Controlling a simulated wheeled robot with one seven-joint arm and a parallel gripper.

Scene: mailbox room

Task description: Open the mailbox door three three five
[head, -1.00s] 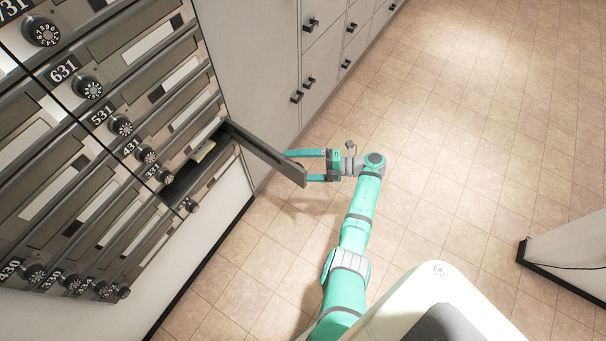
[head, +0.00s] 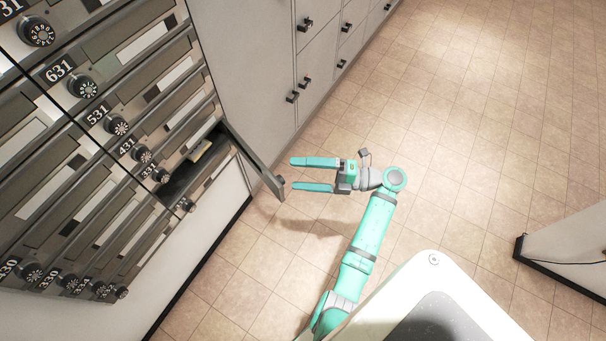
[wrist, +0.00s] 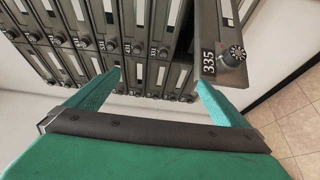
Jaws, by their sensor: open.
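The door marked 335 (wrist: 222,45) stands swung out from the mailbox bank, with its number plate and black dial facing the wrist view. In the head view, the door (head: 254,163) shows nearly edge-on, hinged at its far end, with an open dark compartment (head: 190,172) behind it. My gripper (head: 291,174) is open and empty. Its fingertips point left, just to the right of the door's free end, and appear apart from it. In the wrist view the door is beyond the right finger of my gripper (wrist: 158,78).
A small pale yellowish thing (head: 202,150) lies in the open compartment. Other numbered doors with dials (head: 118,126) look shut. Grey cabinets with black handles (head: 305,82) stand behind. The tiled floor (head: 470,150) is clear to the right; a white wall end (head: 565,255) stands at the right edge.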

